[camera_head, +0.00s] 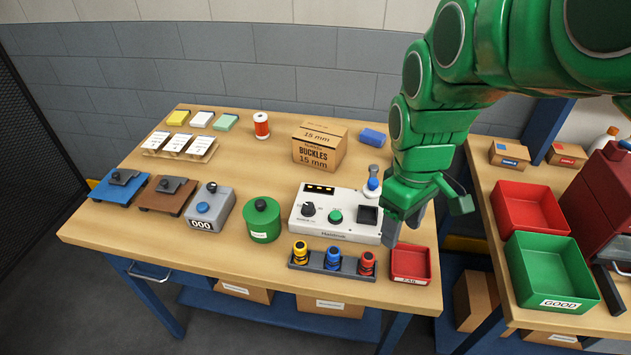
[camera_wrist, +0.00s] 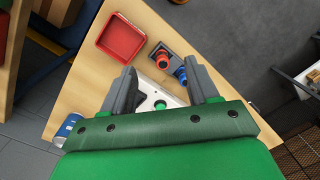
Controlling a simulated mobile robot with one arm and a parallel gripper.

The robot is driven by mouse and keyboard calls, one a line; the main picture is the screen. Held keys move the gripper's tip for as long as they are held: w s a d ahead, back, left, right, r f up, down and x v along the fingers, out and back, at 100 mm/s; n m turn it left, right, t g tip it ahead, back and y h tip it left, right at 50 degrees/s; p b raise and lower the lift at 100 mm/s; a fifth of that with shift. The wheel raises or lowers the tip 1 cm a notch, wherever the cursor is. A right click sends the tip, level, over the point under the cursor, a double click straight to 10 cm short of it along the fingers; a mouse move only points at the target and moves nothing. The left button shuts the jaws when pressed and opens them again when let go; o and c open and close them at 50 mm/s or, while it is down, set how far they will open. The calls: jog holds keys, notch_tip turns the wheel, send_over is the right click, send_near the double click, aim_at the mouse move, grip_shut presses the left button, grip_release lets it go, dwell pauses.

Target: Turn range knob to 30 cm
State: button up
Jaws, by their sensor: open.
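The range knob (camera_head: 308,209) is a small black dial on the left part of the white tester box (camera_head: 350,231) in the head view. Its markings are too small to read, so its setting cannot be told. A green button (camera_head: 335,216) sits to its right; it also shows in the wrist view (camera_wrist: 160,104). My gripper (camera_head: 403,226) is open and empty, at the right end of the box, well to the right of the knob. In the wrist view my gripper's fingers (camera_wrist: 164,88) stand apart over part of the box. I cannot make out the knob there.
A rack with yellow, blue and red pieces (camera_head: 328,268) and a red tray (camera_head: 409,279) lie in front. A green canister (camera_head: 262,222) stands left, a cardboard box (camera_head: 319,149) behind.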

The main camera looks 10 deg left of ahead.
jog(key=w+a+f+n, duration=0.2)
jog(key=w+a+n, duration=0.4)
jog(key=w+a, duration=0.25)
jog(key=n+t, duration=0.1)
jog(key=n, duration=0.5)
send_over(308, 205)
notch_tip(308, 205, down, 5)
jog(key=shift+r, duration=0.15)
jog(key=shift+f, duration=3.9)
jog(key=shift+c, duration=0.3)
jog(key=c, duration=1)
